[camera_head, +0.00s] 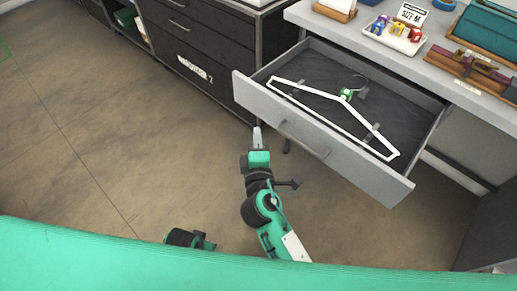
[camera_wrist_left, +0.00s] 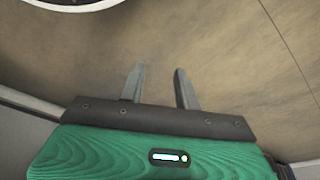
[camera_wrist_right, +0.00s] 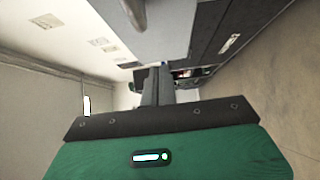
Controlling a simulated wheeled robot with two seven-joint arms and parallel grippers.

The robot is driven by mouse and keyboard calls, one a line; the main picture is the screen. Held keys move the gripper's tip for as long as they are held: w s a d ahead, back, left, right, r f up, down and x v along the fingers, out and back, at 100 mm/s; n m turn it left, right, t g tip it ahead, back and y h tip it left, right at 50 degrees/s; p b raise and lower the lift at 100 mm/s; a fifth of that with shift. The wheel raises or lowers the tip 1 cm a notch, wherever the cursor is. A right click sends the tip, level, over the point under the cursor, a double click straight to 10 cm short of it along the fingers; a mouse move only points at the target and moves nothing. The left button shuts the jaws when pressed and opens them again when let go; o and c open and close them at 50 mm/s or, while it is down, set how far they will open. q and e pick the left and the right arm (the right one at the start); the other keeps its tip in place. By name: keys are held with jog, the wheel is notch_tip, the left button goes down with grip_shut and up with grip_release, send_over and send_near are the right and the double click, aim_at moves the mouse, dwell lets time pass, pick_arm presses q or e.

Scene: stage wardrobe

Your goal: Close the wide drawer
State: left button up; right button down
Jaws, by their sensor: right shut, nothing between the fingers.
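The wide drawer (camera_head: 345,165) stands pulled out under the grey counter, its pale front facing me with a bar handle (camera_head: 304,140). A white clothes hanger (camera_head: 330,115) with a green piece near its hook lies inside on the dark bottom. My right gripper (camera_head: 257,138) is shut and empty, just in front of the drawer's left part, to the left of the handle. I cannot tell whether it touches the front. In the right wrist view its fingers (camera_wrist_right: 155,85) are together. My left gripper (camera_wrist_left: 160,78) is open and empty above bare floor in its wrist view.
A dark drawer cabinet (camera_head: 205,62) with a label stands left of the drawer. On the counter (camera_head: 400,55) sit a tray of small coloured items (camera_head: 394,36), a "SIZE M" sign (camera_head: 411,14) and wooden trays. The floor (camera_head: 100,130) at left is clear.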

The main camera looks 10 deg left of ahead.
aim_at(266, 110)
jog(key=w, duration=0.2)
jog(key=w+d, duration=0.1)
jog(key=w, duration=0.2)
jog(key=shift+d+p, duration=0.15)
jog(key=shift+p, duration=0.25)
pick_arm(q)
jog(key=shift+s+a+f, duration=0.1)
jog(key=shift+s+f, duration=0.1)
jog(key=shift+f, duration=1.15)
pick_arm(e)
jog(key=shift+w+d, duration=0.3)
jog(key=shift+w, duration=0.15)
